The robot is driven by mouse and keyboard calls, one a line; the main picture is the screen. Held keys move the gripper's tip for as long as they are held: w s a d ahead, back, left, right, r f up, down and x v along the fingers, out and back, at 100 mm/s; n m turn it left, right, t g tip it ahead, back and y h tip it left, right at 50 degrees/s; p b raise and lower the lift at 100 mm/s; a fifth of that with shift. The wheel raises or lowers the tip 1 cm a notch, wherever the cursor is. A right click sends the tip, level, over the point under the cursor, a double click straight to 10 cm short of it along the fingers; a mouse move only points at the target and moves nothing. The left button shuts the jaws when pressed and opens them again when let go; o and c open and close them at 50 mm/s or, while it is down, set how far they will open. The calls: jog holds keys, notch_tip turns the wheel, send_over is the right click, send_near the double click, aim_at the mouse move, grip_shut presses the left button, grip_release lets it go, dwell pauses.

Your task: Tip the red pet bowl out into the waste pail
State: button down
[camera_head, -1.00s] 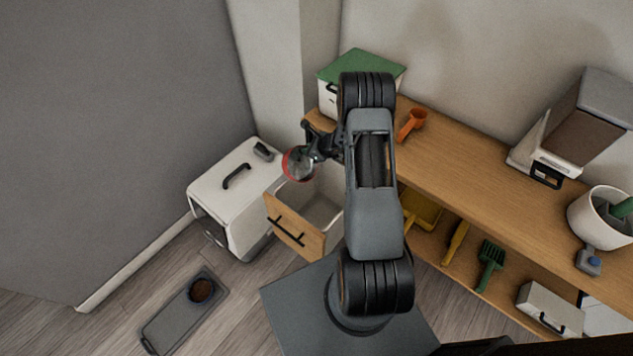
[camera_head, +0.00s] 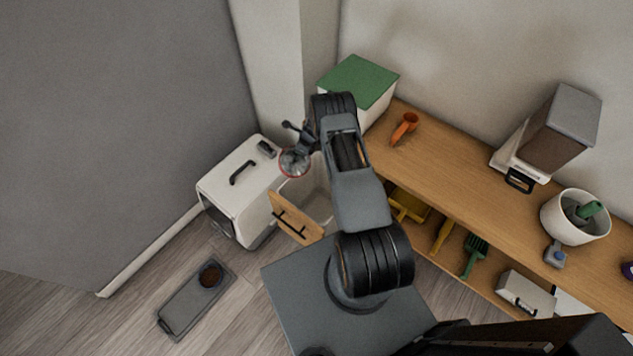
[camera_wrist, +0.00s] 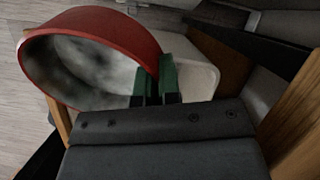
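The red pet bowl (camera_head: 294,163) hangs in the air, tilted on its side, held at its rim by my gripper (camera_head: 302,148). In the wrist view the red bowl (camera_wrist: 105,28) shows its pale, grey-mottled inside, and the green fingertips of my gripper (camera_wrist: 155,82) are closed on its wall. Whether anything is left in it I cannot tell. The white waste pail (camera_head: 322,203) sits in a pulled-out drawer with a wooden front (camera_head: 296,219). The bowl appears above the pail's left side; part of the pail is hidden by my arm. The pail (camera_wrist: 200,78) also shows behind the fingers in the wrist view.
A white pet carrier (camera_head: 232,200) stands left of the drawer. A grey tray (camera_head: 185,305) with a dark-filled bowl (camera_head: 210,275) lies on the floor. The wooden counter (camera_head: 450,165) holds a green-lidded box (camera_head: 357,82), an orange scoop (camera_head: 404,127), a food dispenser (camera_head: 560,125) and a white pot (camera_head: 575,220).

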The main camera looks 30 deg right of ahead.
jog(key=shift+w+a, duration=0.15)
jog(key=shift+w, duration=0.25)
jog(key=w+g+h+b, duration=0.1)
jog(key=b, duration=0.4)
jog(key=w+a+g+b, duration=0.1)
jog(key=g+b, duration=0.1)
jog(key=b, duration=0.3)
jog(key=shift+w+a+f+g+h, duration=0.1)
jog(key=shift+w+f+g+h, duration=0.05)
jog(key=shift+w+g+h, duration=0.2)
jog(key=shift+w+r+b, duration=0.15)
jog(key=shift+r+b, duration=0.1)
jog(key=shift+b, duration=0.6)
